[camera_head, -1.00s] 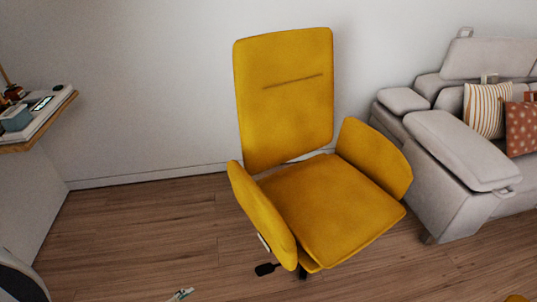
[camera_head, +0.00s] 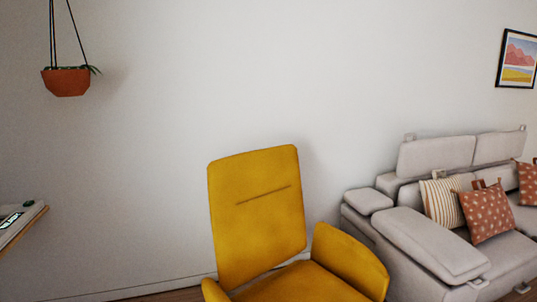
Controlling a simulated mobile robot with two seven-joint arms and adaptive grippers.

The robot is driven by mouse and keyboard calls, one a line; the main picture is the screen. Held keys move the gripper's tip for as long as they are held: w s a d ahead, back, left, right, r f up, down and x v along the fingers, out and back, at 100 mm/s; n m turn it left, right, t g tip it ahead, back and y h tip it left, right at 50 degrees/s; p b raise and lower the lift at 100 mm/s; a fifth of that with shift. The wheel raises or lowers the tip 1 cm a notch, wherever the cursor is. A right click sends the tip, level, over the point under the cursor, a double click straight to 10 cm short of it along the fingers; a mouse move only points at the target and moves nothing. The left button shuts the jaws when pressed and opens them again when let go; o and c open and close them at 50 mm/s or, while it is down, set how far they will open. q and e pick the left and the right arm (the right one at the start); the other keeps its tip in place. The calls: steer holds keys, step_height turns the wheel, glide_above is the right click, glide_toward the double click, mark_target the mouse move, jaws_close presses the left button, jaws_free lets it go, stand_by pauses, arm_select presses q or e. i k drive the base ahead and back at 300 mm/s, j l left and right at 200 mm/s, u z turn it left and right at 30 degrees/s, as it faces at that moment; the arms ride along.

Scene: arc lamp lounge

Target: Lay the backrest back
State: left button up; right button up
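A yellow armchair stands low in the middle of the head view, with its backrest (camera_head: 257,220) close to upright. A short horizontal seam crosses the backrest. The chair's right armrest (camera_head: 349,260) shows, and the seat (camera_head: 300,284) is cut off by the bottom edge. Only the top of the left armrest (camera_head: 214,291) is in view. The lever low on the chair's left side is out of view now. Neither of my grippers is in view.
A grey sofa (camera_head: 432,243) with striped and rust cushions stands close on the chair's right. A shelf or table edge (camera_head: 20,228) juts in at left. A hanging planter (camera_head: 66,82) is at upper left. A plain wall (camera_head: 300,80) stands behind the chair.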

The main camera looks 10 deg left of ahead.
mark_target(257, 219)
steer(key=i+j+z, duration=0.1)
steer(key=j+z, duration=0.25)
steer(key=j, duration=0.35)
steer(key=j+z, duration=0.3)
steer(key=j, duration=0.35)
